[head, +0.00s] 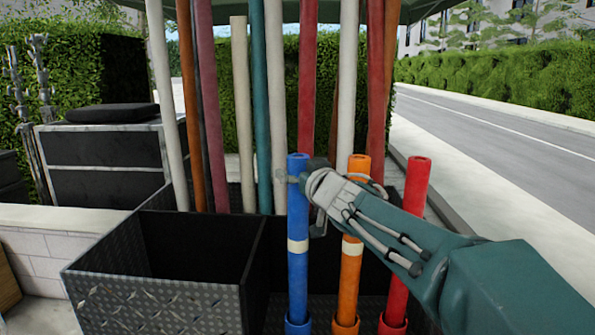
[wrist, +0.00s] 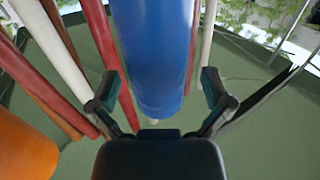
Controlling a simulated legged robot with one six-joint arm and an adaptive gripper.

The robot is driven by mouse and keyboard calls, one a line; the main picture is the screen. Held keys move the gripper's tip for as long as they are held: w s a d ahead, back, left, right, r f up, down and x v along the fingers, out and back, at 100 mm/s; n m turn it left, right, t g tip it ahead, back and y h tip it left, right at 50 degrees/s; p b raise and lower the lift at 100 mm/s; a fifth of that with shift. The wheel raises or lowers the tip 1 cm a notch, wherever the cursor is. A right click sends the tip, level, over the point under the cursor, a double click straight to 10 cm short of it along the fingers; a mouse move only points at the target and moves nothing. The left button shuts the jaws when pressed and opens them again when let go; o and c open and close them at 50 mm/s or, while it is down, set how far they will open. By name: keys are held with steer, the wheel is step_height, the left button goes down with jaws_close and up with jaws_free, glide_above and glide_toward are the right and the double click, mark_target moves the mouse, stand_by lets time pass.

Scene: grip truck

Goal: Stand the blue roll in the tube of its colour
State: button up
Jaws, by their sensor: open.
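The blue roll (head: 298,215) stands upright in the head view, with a pale band around its middle. Its lower end is inside the blue tube (head: 298,327), at the bottom edge of the picture. My gripper (head: 304,190) is at the upper part of the blue roll, coming in from the right. In the wrist view the fingers (wrist: 160,88) are spread apart, with the blue roll (wrist: 155,45) between them and a gap on each side. Whether a finger touches the roll cannot be told.
An orange roll (head: 349,282) and a red roll (head: 397,295) stand upright to the right, partly behind my arm. A black open box (head: 160,300) is at the left. Several tall coloured poles (head: 272,80) rise behind. A hedge and road lie beyond.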

steer(key=v, duration=1.2)
steer(key=s+d+f+m+g+h, duration=0.1)
steer(key=s+d+f+m+h, duration=0.25)
steer(key=d+f+h, duration=0.2)
steer(key=s+d+f+m+g+h, duration=0.1)
steer(key=s+d+f+m+h, duration=0.25)
steer(key=d, duration=0.35)
steer(key=s+a+f+n+g, duration=0.1)
steer(key=s+f+g, duration=0.7)
steer(key=s+f, duration=0.5)
steer(key=s, duration=0.3)
steer(key=shift+s+f+y, duration=0.3)
steer(key=shift+f, duration=0.1)
